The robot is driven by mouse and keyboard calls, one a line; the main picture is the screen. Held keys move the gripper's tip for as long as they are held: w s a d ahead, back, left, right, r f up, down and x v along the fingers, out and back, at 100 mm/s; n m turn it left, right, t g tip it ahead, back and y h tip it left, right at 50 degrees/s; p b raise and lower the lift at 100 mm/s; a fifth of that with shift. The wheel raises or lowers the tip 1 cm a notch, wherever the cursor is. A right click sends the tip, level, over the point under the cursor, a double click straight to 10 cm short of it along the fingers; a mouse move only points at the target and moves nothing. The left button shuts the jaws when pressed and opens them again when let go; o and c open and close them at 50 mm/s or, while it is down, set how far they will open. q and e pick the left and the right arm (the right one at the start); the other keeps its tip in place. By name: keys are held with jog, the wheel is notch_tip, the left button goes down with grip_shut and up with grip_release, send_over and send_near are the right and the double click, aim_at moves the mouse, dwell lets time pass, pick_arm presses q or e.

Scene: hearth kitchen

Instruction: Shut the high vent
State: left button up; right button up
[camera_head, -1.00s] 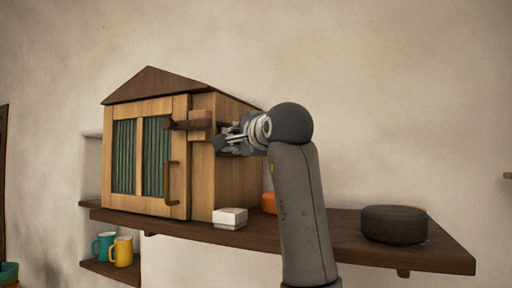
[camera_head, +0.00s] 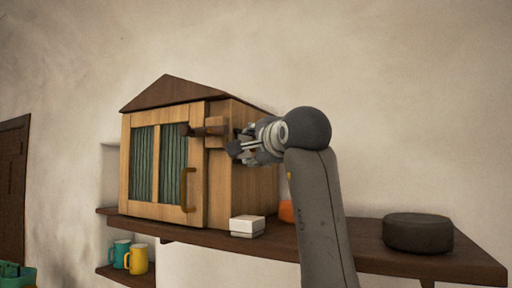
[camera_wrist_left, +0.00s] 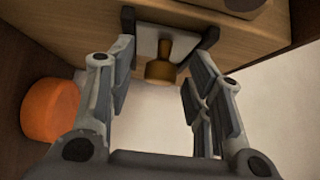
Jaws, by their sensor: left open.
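A wooden cabinet (camera_head: 215,165) with a dark peaked roof stands on a dark shelf. On its side, in the left wrist view, a pale plate (camera_wrist_left: 148,42) sits between two dark brackets, with a brass knob (camera_wrist_left: 160,71) on it. This looks like the vent; whether it stands open I cannot tell. My left gripper (camera_head: 238,149) is beside the cabinet's right side in the head view. In the left wrist view its two fingers (camera_wrist_left: 157,95) are apart, with the knob between and beyond them and nothing visibly held. The vent is not distinguishable in the head view. My right gripper is out of view.
The cabinet's slatted door (camera_head: 160,165) has a handle (camera_head: 186,190) and looks closed. A white box (camera_head: 247,225), an orange round thing (camera_wrist_left: 50,110) and a dark round object (camera_head: 418,233) stand on the shelf (camera_head: 375,258). Mugs (camera_head: 138,258) stand on a lower shelf.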

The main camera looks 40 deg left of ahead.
pick_arm(q)
jog(key=v, duration=1.2)
jog(key=shift+s, duration=0.1)
